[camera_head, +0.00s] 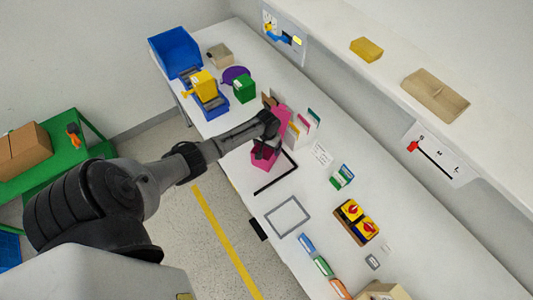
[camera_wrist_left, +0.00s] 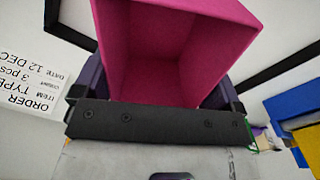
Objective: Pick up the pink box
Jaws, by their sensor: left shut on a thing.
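The pink box (camera_head: 264,160) is at the black corner marking on the white worktable, under the end of my left arm. In the left wrist view the pink box (camera_wrist_left: 165,50) is open and looks empty inside, filling the upper middle. My left gripper (camera_head: 265,147) is shut on the pink box, with dark finger parts showing on both sides of it in the wrist view. I cannot tell whether the box's base touches the table. My right gripper is not in view.
A magenta holder with upright cards (camera_head: 301,126) stands just behind the box. A green block (camera_head: 244,89) and blue bins (camera_head: 175,52) are toward the far left. Yellow-and-red switches (camera_head: 358,220) and a grey square outline (camera_head: 287,216) lie to the right. A shelf (camera_head: 400,50) runs along the back.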

